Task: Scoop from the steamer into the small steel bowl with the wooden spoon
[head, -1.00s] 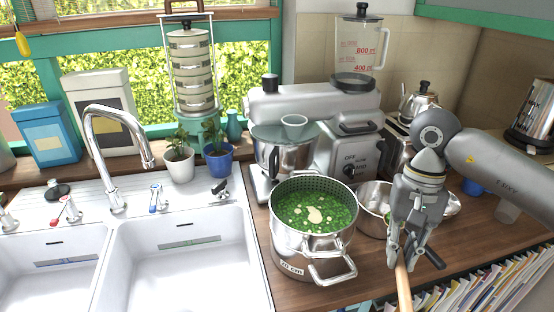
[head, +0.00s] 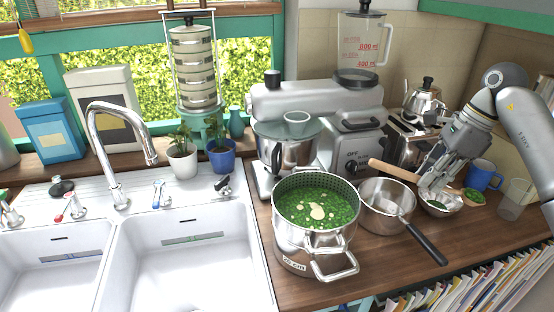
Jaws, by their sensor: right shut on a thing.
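The steamer (head: 284,235) is a steel pot with a perforated insert, full of green peas with pale pieces on top, at the counter's front. The small steel bowl (head: 454,207) is right of the saucepan, with something green inside. My right gripper (head: 428,188) is right over this bowl, shut on the wooden spoon (head: 392,170). The spoon's handle points left, above the saucepan; its head is hidden or too small to make out. Whether the gripper or spoon touches the bowl, I cannot tell. My left gripper is not in view.
A steel saucepan (head: 374,215) stands between steamer and bowl, its black handle toward the front right. A small dish of greens (head: 473,196), a blue mug (head: 484,174) and a clear glass (head: 514,200) are at right. A stand mixer (head: 310,100) is behind the steamer.

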